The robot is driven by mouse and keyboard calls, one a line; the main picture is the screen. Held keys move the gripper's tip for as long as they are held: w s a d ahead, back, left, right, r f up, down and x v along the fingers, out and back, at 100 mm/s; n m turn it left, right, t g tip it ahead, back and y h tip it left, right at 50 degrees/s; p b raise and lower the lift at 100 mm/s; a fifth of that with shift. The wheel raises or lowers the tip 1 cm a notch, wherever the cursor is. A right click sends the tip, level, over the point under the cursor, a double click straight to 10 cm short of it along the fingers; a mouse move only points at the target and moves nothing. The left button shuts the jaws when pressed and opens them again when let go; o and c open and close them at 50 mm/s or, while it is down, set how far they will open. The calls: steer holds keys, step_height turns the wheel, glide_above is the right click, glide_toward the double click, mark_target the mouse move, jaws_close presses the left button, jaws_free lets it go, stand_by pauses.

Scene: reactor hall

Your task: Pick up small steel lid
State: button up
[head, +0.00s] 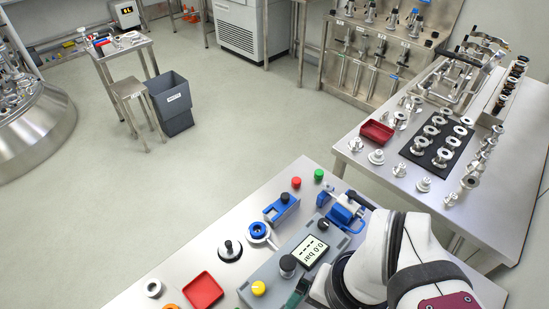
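I cannot tell for sure which piece is the small steel lid. A small round steel piece with a knob on a dark disc (230,249) sits on the near bench, left of the grey pressure box. A steel ring (153,288) lies further left on the same bench. Another round steel part with a blue ring (258,232) lies above the box. My white arm reaches in from the lower right, over the right end of the bench. My gripper's fingers do not show; they are hidden by the arm or below the picture edge.
The grey box with a display (308,251) has a black knob (287,266) and a yellow knob (258,288). A red tray (203,291), blue clamp (342,211) and blue holder (281,207) are nearby. Steel fittings crowd the right bench (400,184). Bare bench shows left of the dark disc.

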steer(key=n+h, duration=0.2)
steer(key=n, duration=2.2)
glide_above(228, 242)
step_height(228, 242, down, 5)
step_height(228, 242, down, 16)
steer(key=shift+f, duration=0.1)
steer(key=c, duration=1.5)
